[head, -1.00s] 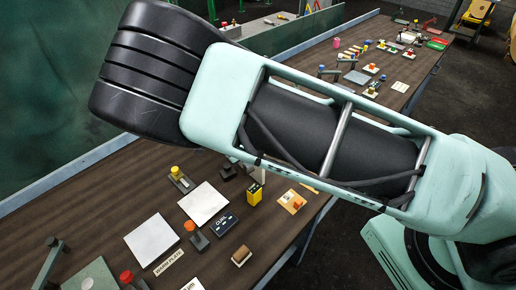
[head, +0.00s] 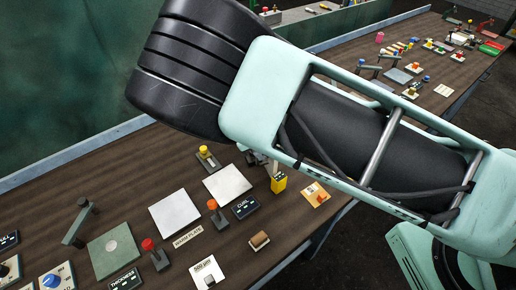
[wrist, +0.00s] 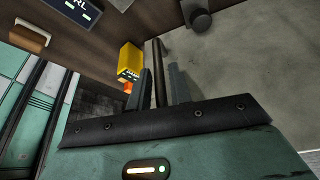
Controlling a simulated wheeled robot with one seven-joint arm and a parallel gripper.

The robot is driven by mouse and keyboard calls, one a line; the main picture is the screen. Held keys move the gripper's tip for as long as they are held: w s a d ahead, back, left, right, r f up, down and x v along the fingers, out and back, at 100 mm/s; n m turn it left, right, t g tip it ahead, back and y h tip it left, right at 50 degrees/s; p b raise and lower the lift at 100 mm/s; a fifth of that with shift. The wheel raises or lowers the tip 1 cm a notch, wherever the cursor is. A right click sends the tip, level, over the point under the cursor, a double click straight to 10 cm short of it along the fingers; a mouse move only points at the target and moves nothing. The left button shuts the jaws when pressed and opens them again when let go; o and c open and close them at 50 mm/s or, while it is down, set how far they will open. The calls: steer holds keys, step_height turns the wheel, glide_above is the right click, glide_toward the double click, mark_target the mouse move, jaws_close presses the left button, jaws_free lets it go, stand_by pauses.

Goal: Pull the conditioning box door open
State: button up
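The conditioning box and its door are not clearly recognisable in the head view, where my arm covers the middle of the scene. In the wrist view, my gripper (wrist: 162,78) has two grey fingers standing apart. A thin dark upright bar (wrist: 157,62) shows between them, closer to the left finger. I cannot tell whether the bar is the door's handle or whether a finger touches it. A mottled grey surface (wrist: 237,62) fills the right behind the fingers; I cannot tell whether it is the door. My gripper is hidden or unclear in the head view.
A yellow box (head: 279,183) stands on the brown bench; it also shows left of the fingers in the wrist view (wrist: 130,60). White plates (head: 175,214), a labelled black box (head: 245,207) and a brown block (head: 259,241) are nearby. A green panel (head: 65,75) stands behind the bench.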

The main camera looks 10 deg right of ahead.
steer(key=shift+o, duration=0.5)
steer(key=shift+a+r, duration=0.15)
steer(key=shift+r, duration=0.1)
steer(key=b+v, duration=0.5)
steer(key=v, duration=1.2)
steer(key=shift+f, duration=0.15)
